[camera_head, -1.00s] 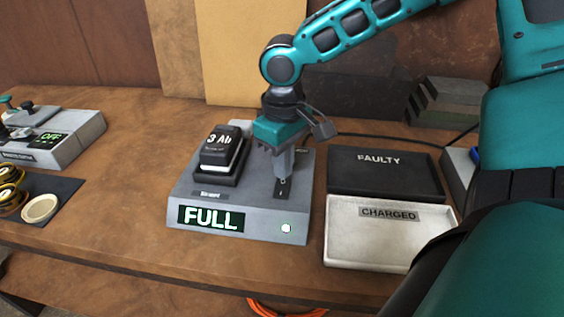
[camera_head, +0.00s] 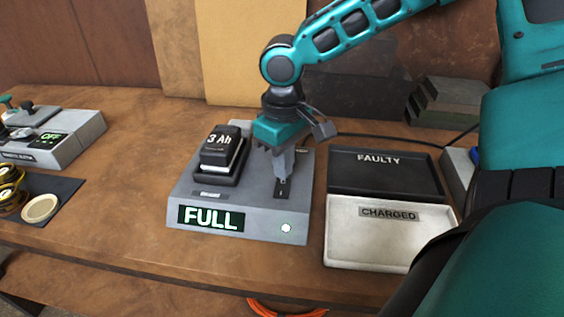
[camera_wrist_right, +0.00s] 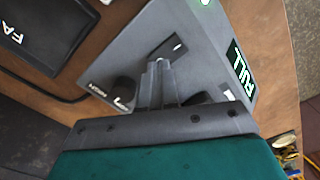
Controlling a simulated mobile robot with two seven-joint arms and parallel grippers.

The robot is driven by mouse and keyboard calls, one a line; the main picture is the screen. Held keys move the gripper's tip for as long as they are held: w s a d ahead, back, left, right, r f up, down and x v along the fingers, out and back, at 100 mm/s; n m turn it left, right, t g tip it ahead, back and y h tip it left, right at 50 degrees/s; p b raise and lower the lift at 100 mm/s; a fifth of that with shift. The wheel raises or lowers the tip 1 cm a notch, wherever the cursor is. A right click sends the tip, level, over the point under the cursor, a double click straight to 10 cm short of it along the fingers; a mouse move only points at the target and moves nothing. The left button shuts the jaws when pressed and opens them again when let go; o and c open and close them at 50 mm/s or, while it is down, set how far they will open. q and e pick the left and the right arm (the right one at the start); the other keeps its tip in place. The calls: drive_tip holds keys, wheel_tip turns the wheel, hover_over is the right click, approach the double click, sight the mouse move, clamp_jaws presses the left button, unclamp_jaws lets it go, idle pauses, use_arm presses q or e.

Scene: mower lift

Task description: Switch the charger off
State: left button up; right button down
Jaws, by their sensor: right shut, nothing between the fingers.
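The grey charger (camera_head: 255,225) stands on the bench, and it fills the middle of the right wrist view (camera_wrist_right: 150,35). Its display (camera_head: 211,218) reads FULL in bright letters, and a pale round light (camera_head: 286,228) glows on its front. A black 3 Ah battery (camera_head: 221,150) sits in its dock. My right gripper (camera_head: 282,180) is shut and empty, pointing down at the dark switch plate (camera_head: 283,190) on the charger's right side. Its fingertips (camera_wrist_right: 160,65) are at the switch; whether they touch it I cannot tell. The fingers hide part of the switch. My left gripper is not in view.
Right of the charger lie a black FAULTY tray (camera_head: 385,182) and a white CHARGED tray (camera_head: 374,246). A black cable runs behind the trays.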

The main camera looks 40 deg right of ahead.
sight(283, 182)
idle(0.5)
drive_tip(key=shift+f+b, duration=0.75)
drive_tip(key=shift+f, duration=0.25)
idle(0.3)
wheel_tip(283, 182, up, 3)
drive_tip(key=p, duration=0.3)
wheel_tip(283, 182, up, 4)
drive_tip(key=p, duration=0.4)
drive_tip(key=shift+r, duration=0.1)
idle(0.7)
